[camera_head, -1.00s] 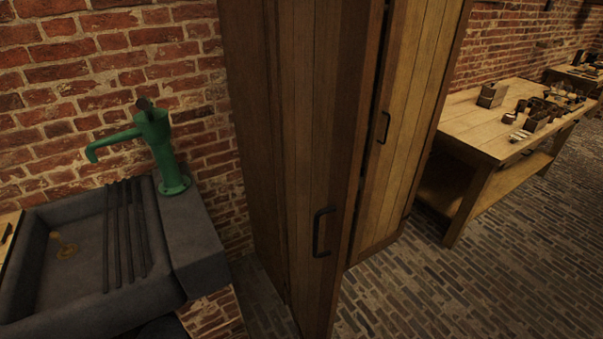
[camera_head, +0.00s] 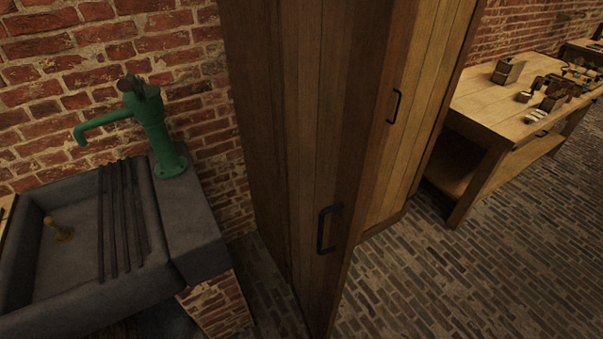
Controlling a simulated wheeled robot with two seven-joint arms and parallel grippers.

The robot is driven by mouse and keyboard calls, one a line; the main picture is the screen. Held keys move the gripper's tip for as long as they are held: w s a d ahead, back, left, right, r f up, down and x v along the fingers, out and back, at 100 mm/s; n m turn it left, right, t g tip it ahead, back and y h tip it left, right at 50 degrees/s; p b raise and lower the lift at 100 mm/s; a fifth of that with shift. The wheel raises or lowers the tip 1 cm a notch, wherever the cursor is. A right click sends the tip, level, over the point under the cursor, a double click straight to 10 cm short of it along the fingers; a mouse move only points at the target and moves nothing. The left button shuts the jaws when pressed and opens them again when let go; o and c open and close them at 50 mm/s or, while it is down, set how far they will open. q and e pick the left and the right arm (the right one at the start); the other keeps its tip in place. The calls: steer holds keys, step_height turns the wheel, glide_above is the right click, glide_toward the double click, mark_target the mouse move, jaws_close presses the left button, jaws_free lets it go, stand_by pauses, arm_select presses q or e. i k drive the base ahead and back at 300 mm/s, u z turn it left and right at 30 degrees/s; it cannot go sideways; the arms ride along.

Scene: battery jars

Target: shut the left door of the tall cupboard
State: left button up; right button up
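The tall wooden cupboard (camera_head: 250,120) stands in the middle of the head view, seen at an angle from its left side. Its left door (camera_head: 315,130) is dark planked wood with a black bar handle (camera_head: 327,230) near its free edge. This door stands ajar, its free edge swung out in front of the right door. The right door (camera_head: 420,110) is lighter in tone, has a black handle (camera_head: 394,107), and looks shut or nearly so. The cupboard's inside is hidden behind the left door. Neither of my grippers shows in the view.
A dark stone sink (camera_head: 150,270) with a green pump (camera_head: 150,125) stands left of the cupboard against the brick wall. A wooden workbench (camera_head: 490,95) with small boxes and jars is at the right. The brick floor (camera_head: 440,280) in front is clear.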

mark_target(335, 62)
steer(key=z, duration=0.15)
steer(key=k, duration=0.85)
steer(key=u, duration=0.4)
